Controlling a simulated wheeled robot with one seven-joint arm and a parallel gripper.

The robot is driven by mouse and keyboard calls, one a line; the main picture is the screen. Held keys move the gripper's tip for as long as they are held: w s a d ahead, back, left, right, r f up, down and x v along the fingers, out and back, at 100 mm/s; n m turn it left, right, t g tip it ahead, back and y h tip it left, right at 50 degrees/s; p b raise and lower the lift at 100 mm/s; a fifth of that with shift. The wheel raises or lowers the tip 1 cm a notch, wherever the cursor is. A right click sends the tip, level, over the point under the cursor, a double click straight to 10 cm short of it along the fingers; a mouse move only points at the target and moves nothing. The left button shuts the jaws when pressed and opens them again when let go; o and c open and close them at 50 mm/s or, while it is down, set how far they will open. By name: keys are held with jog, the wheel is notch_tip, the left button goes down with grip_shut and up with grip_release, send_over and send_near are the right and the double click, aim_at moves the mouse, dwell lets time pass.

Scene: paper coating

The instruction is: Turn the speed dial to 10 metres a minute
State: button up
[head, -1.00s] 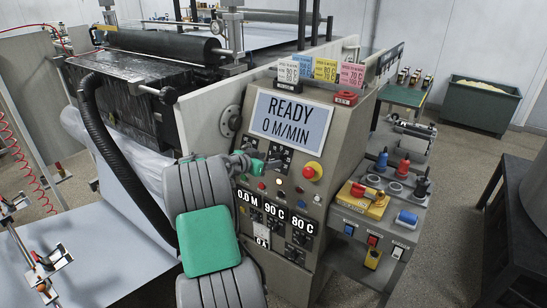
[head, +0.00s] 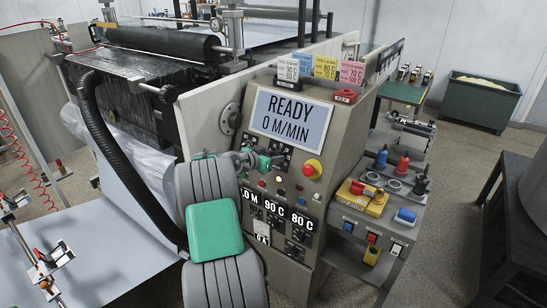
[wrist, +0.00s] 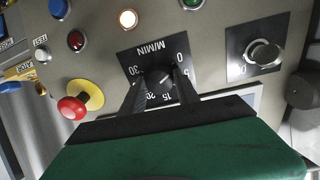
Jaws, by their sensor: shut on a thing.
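The speed dial (wrist: 160,78) is a dark round knob on a black plate marked M/MIN, with 0, 5, 15, 20 and 30 readable around it in the wrist view. My gripper (wrist: 160,92) has its two dark fingers shut on the knob, one on each side. The knob's pointer is too small to read surely. In the head view my gripper (head: 264,161) reaches the panel below the display, and its fingers hide most of the dial. The display (head: 290,117) reads READY, 0 M/MIN.
A red-on-yellow stop button (wrist: 80,98) is left of the dial in the wrist view. Another knob (wrist: 263,54) is to its right. Indicator lamps (wrist: 128,19) line the panel beyond. A side shelf (head: 375,225) with bottles stands right of the console.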

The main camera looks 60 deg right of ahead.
grip_shut()
jog(key=shift+f+b, duration=0.15)
jog(key=shift+b, duration=0.55)
jog(key=m+b, duration=0.1)
jog(key=b, duration=0.1)
jog(key=m+b, duration=0.1)
jog(key=b, duration=0.1)
jog(key=shift+f, duration=0.3)
jog(key=m+b, duration=0.3)
jog(key=b, duration=0.4)
jog(key=m+b, duration=0.5)
jog(key=b, duration=0.2)
jog(key=shift+r+m+y+b, duration=0.15)
jog(key=shift+m+y+b, duration=0.15)
jog(key=shift+b, duration=0.05)
jog(key=m+b, duration=0.2)
jog(key=m, duration=0.1)
jog(key=m+b, duration=0.1)
jog(key=b, duration=0.1)
jog(key=shift+s+r+m, duration=0.1)
jog(key=shift+r+m, duration=0.2)
jog(key=shift+m, duration=0.1)
